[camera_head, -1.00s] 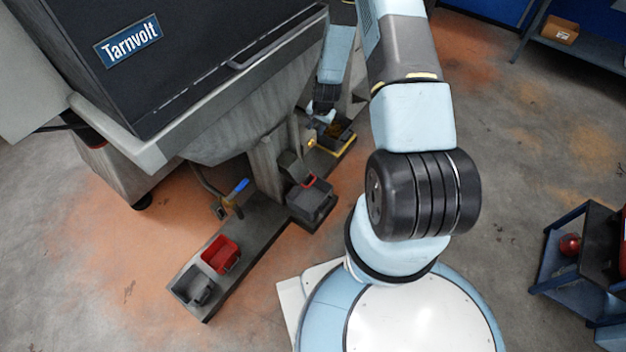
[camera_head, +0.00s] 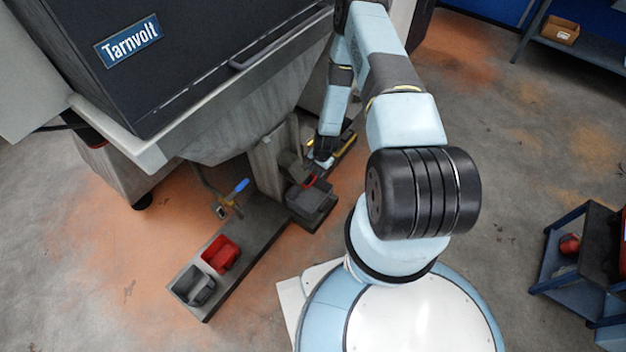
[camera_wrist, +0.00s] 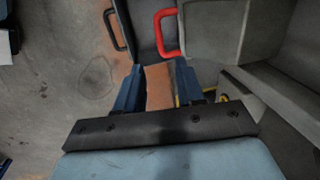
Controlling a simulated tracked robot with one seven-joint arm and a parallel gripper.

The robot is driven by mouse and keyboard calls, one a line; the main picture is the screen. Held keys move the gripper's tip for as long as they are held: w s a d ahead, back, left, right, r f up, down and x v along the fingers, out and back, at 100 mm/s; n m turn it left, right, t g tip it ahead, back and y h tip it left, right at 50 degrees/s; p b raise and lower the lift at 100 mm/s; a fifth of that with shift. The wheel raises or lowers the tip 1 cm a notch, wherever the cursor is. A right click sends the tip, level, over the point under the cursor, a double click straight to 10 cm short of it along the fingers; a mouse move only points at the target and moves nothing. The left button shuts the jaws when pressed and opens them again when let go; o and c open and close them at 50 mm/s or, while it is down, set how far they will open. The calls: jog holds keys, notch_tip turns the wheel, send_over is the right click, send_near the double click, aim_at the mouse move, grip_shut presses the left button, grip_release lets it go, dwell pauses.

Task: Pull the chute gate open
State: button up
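The chute (camera_head: 290,162) is a grey spout under the hopper, and a red handle (camera_head: 311,181) sits at its lower end, which I take for the gate's handle. In the wrist view the red handle (camera_wrist: 160,32) is a bent bar against a grey panel (camera_wrist: 215,32), just beyond my fingertips. My gripper (camera_wrist: 158,68) is open, with only orange-stained floor showing between its fingers. It does not appear to touch the handle. In the head view my gripper (camera_head: 321,160) is small and partly hidden beside the chute.
A dark grey bin (camera_head: 312,204) stands below the chute; its dark handle (camera_wrist: 112,30) shows in the wrist view. A red bin (camera_head: 221,253), a grey bin (camera_head: 194,287) and a blue-handled lever (camera_head: 238,187) are to the left. A yellow-edged tray (camera_head: 344,145) lies behind my gripper.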

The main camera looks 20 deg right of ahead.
aim_at(313, 181)
jog(key=f, duration=0.3)
jog(key=w+f, duration=0.1)
jog(key=f, duration=0.2)
jog(key=a+f, duration=0.1)
jog(key=f, duration=0.2)
jog(key=shift+w, duration=0.15)
jog(key=shift+c, duration=0.4)
grip_shut()
